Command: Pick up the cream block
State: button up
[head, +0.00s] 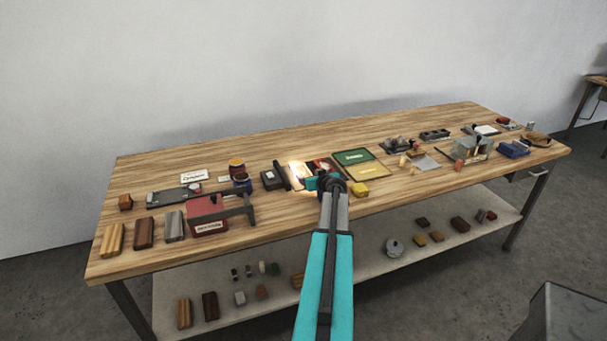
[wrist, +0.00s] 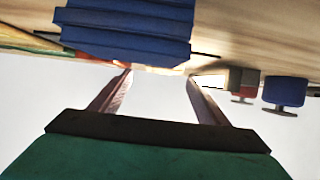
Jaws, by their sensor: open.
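My gripper (wrist: 160,82) is open, with its two fingers well apart in the wrist view and nothing visible held between them. In the head view my gripper (head: 325,182) is over the front middle of the workbench (head: 130,258), and its fingertips are hard to make out behind the arm. I cannot clearly identify the cream block. A yellow block (head: 358,189) sits on the bench just right of my gripper.
A bright glow (head: 298,172) is just left of my gripper. A red box (head: 207,222) and several wooden blocks stand at the bench's left. Green and yellow trays (head: 353,156) lie behind. A blue ridged object (wrist: 125,28) is close beyond the fingers in the wrist view.

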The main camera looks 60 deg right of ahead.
aim_at(305, 174)
jog(key=shift+p+x, duration=0.95)
jog(key=shift+x, duration=0.25)
jog(key=shift+p+x, duration=0.65)
jog(key=shift+x, duration=0.8)
jog(key=shift+a+f, duration=0.15)
jog(key=c, duration=1.2)
